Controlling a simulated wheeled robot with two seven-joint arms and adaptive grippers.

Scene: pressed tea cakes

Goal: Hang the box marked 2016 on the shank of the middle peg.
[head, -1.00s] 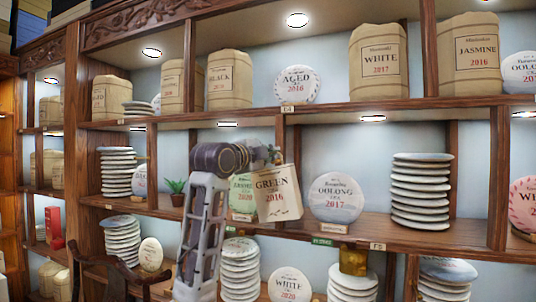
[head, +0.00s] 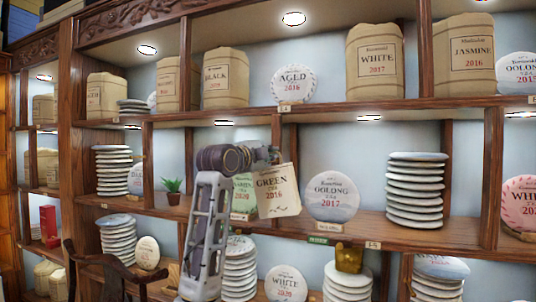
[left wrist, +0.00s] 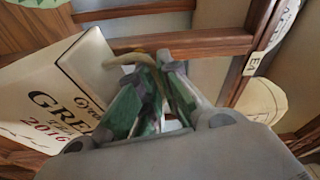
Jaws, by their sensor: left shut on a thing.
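The cream box marked GREEN 2016 (head: 277,195) hangs slightly tilted from my left gripper (head: 270,157), in front of the middle shelf. In the left wrist view the box (left wrist: 50,95) is at the left, beside the gripper's green-padded fingers (left wrist: 155,95). The fingers are shut on a tan loop (left wrist: 135,60) that appears to belong to the box; the grip is partly hidden. I cannot make out a peg in any view. My right gripper is not in view.
Behind the box, a pale green GREEN 2020 cake (head: 243,197) is partly covered. A round OOLONG 2017 cake (head: 332,196) stands close to its right, then a stack of discs (head: 415,190). Wooden uprights and the shelf edge (head: 400,238) lie close by.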

